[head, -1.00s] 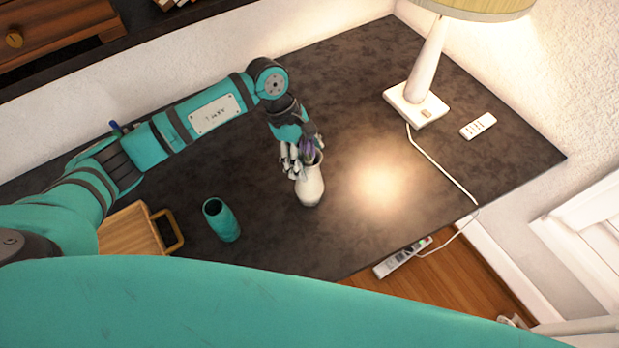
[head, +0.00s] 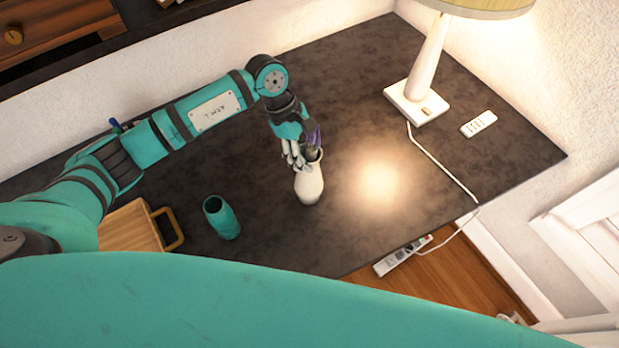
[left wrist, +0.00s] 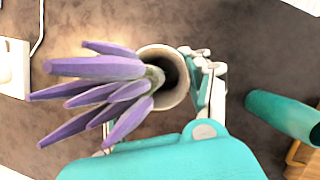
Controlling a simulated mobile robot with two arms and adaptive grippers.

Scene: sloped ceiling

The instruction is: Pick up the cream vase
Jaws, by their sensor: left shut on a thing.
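The cream vase (head: 309,184) stands on the dark table, near its middle in the head view. Purple flowers (left wrist: 100,90) stick out of its mouth and cover part of the left wrist view. The vase's round rim (left wrist: 172,72) also shows there. My left gripper (head: 294,158) is at the vase's upper left side, near the neck, and is shut on it. In the left wrist view its fingers (left wrist: 205,85) lie against the rim's right side. The far finger is hidden behind the flowers and the vase. My right gripper is not in view.
A teal vase (head: 221,217) and a wooden box with a handle (head: 130,228) stand to the left. A lit lamp (head: 425,85), its cord and a white remote (head: 478,124) are at the right. The table (head: 350,80) behind the vase is clear.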

